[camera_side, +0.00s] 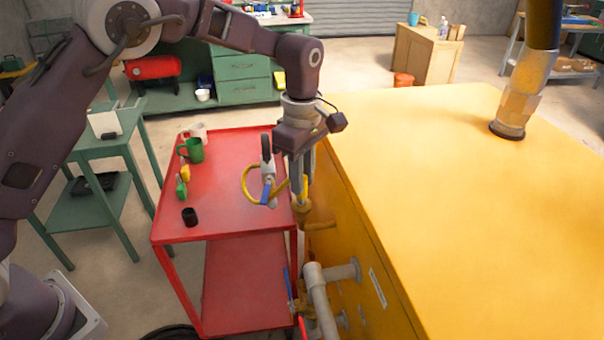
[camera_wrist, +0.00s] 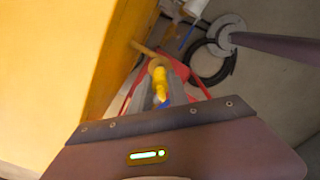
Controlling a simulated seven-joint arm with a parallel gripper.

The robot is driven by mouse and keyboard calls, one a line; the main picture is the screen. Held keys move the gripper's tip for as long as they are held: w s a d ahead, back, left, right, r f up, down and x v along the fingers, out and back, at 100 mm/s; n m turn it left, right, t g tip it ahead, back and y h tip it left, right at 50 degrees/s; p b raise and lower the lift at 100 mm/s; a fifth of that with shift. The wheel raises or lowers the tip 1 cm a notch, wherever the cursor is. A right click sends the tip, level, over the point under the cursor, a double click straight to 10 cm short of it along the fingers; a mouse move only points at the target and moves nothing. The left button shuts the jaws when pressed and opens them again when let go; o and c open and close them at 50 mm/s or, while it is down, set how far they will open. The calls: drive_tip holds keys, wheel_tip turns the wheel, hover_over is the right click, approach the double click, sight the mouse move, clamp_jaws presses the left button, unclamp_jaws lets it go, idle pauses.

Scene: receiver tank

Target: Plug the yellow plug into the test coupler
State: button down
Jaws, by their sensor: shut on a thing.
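My gripper (camera_side: 302,188) points down beside the tank's near side wall and is shut on the yellow plug (camera_side: 302,207). In the wrist view the yellow plug (camera_wrist: 160,82) shows between my gripper's fingers (camera_wrist: 160,95). A tan, brass-like coupler (camera_side: 318,225) sticks out from the tank wall just below the plug. In the wrist view its round end (camera_wrist: 157,63) lies right at the plug's tip. I cannot tell whether the plug is in it or just above it. A yellow hose (camera_side: 248,186) loops to the left of my gripper, near a grey fitting with a blue part (camera_side: 267,190).
The yellow tank (camera_side: 450,180) fills the right. Grey pipes (camera_side: 318,290) and a blue-handled valve (camera_side: 288,283) lie below the coupler. A red cart (camera_side: 235,170) at left bears mugs (camera_side: 192,150), a black cup (camera_side: 190,217) and small yellow and green pieces (camera_side: 182,188).

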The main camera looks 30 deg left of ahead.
drive_tip(key=shift+f, duration=0.15)
drive_tip(key=c, duration=1.2)
unclamp_jaws()
wheel_tip(320, 180, up, 7)
drive_tip(key=s+a+r+m+t+h, duration=0.1)
drive_tip(key=s+a+r+m, duration=0.3)
drive_tip(key=s+r, duration=0.2)
drive_tip(key=s+a+r+m+t, duration=0.1)
drive_tip(key=s+a+r+m, duration=0.25)
drive_tip(key=s+r, duration=0.3)
drive_tip(key=s+a+f+m+t, duration=0.1)
drive_tip(key=s+m, duration=0.2)
drive_tip(key=s, duration=0.3)
drive_tip(key=s+a+f+m+t, duration=0.1)
drive_tip(key=s+f+m, duration=0.1)
drive_tip(key=s, duration=0.4)
drive_tip(key=s+a+f+m+t+y, duration=0.1)
drive_tip(key=s+a+f+m, duration=0.1)
drive_tip(key=s+m, duration=0.3)
drive_tip(key=shift+s+a+t, duration=0.1)
drive_tip(key=shift+s+t, duration=0.2)
drive_tip(key=shift+s, duration=0.7)
